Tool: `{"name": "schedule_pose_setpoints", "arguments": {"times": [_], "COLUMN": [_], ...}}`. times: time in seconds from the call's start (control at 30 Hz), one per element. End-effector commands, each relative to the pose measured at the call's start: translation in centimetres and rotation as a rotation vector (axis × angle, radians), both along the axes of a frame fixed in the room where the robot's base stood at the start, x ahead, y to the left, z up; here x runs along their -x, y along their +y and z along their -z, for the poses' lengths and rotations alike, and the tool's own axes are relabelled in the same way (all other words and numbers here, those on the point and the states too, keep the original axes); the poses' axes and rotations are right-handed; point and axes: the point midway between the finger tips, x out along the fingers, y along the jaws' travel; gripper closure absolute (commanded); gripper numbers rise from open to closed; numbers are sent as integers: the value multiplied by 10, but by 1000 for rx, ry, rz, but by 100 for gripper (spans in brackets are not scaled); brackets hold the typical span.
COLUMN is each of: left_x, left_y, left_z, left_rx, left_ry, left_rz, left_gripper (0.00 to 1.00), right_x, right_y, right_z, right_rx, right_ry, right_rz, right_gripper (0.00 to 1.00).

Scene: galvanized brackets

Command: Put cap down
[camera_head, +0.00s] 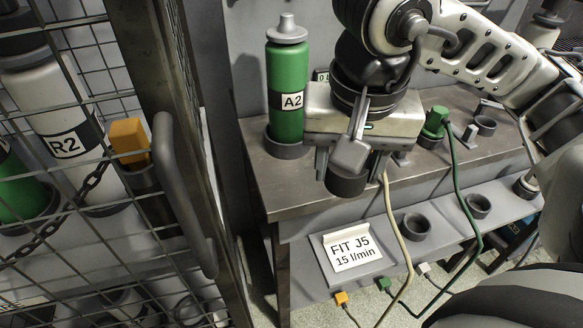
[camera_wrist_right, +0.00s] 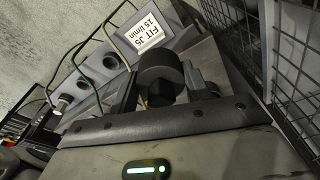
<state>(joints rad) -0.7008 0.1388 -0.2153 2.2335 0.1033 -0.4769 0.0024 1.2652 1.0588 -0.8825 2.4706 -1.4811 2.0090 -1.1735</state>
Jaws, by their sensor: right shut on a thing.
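A dark, round cap (camera_head: 345,183) hangs below my right gripper (camera_head: 347,165) in the head view, over the front edge of the grey bench. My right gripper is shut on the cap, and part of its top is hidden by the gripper. In the right wrist view the cap (camera_wrist_right: 161,78) sits between the two fingers of the gripper (camera_wrist_right: 162,88). The cap appears clear of the bench top and the shelf. My left gripper is not in view.
A green bottle A2 (camera_head: 285,95) stands left of my gripper. Empty grey cups (camera_head: 416,226) (camera_head: 478,205) line the lower shelf beside a FIT J5 card (camera_head: 352,249). Cables hang in front. A mesh cage door (camera_head: 160,150) stands at left, with bottle R2 (camera_head: 62,125) behind it.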

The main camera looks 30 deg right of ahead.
Motion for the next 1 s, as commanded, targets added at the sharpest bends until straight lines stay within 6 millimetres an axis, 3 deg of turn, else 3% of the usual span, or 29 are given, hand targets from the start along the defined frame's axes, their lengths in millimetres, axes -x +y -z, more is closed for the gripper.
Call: {"name": "schedule_pose_setpoints", "arguments": {"times": [0.37, 0.5, 0.7, 0.87, 1.0], "left_x": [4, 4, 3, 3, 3], "left_y": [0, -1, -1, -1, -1], "left_z": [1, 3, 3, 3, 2], "left_rx": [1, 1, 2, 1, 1], "left_ry": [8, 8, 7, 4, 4], "left_rz": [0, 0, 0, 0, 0], "left_gripper": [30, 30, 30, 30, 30], "right_x": [-82, -103, -121, -127, -130], "right_y": [-18, -23, -26, -27, -29], "right_z": [37, 65, 85, 93, 112], "right_rx": [-1, -1, -1, -1, 0], "right_ry": [7, 8, 4, 5, 9], "right_rz": [13, 8, 6, 6, 5], "right_gripper": [74, 74, 74, 74, 74]}}
